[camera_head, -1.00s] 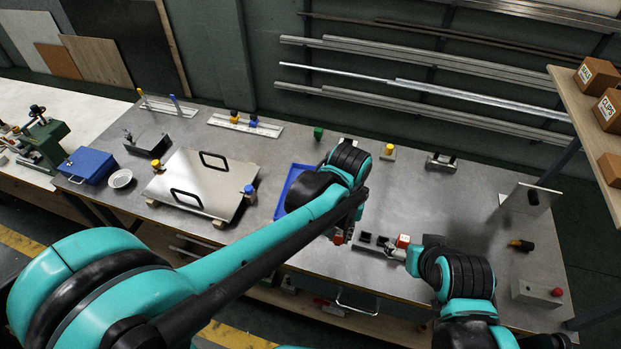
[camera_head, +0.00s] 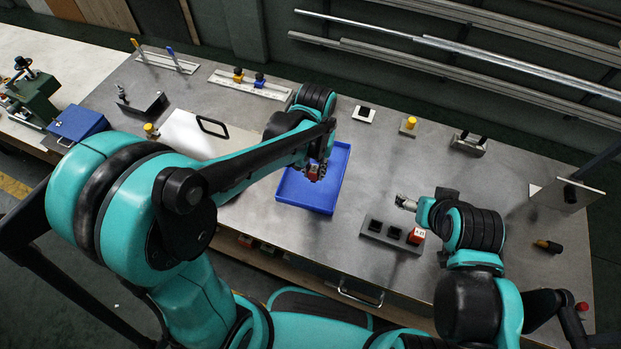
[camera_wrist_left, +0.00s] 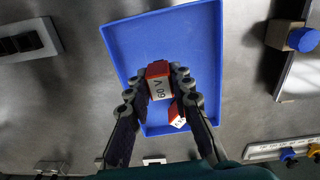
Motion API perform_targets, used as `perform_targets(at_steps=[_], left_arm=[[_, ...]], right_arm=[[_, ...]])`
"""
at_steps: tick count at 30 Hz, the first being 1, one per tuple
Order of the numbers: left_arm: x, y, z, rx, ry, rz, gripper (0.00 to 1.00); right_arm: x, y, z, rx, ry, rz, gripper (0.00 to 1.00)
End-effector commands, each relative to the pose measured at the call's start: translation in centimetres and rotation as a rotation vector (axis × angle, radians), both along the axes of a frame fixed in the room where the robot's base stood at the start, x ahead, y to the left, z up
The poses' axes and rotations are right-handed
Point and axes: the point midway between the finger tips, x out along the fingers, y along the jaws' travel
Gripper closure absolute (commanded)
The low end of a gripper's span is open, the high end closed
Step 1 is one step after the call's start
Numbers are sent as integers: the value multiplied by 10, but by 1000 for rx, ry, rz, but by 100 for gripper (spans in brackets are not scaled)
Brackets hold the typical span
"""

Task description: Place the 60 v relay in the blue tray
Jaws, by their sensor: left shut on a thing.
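My left gripper (camera_head: 315,172) is shut on the 60 V relay (camera_wrist_left: 158,86), a small red block with a white face reading "60 V". It holds the relay over the blue tray (camera_head: 335,185), which also shows in the left wrist view (camera_wrist_left: 130,40). Another red-and-white block (camera_wrist_left: 177,117) shows beyond the held relay, within the tray's outline. My right gripper (camera_head: 405,202) is beside the grey socket holder (camera_head: 378,240), apart from the red-and-white relay (camera_head: 416,237) standing at the holder's right end; its finger opening is too small to judge.
A yellow-topped piece (camera_head: 409,123) and a metal bracket (camera_head: 469,143) stand behind.

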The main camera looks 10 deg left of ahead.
Motion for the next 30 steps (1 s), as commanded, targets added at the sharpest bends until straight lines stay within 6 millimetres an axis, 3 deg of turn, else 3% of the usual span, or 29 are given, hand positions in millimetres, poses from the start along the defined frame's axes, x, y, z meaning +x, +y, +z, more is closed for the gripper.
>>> perform_targets(at_steps=[7,14,25,26,27,28,30], left_arm=[[4,12,-15,0,0,-1,100],[4,11,-48,0,0,-1,100],[4,11,-51,0,0,-1,100],[4,11,-51,0,0,-1,76],[4,11,-50,0,0,-1,66],[4,11,-50,0,0,-1,58],[4,11,-50,0,0,-1,58]], right_arm=[[0,0,-7,0,0,0,25],[0,0,-22,0,0,0,25],[0,0,-24,0,0,0,25],[0,0,-24,0,0,0,25],[0,0,-23,0,0,0,25],[0,0,-23,0,0,0,25],[0,0,-23,0,0,0,25]])
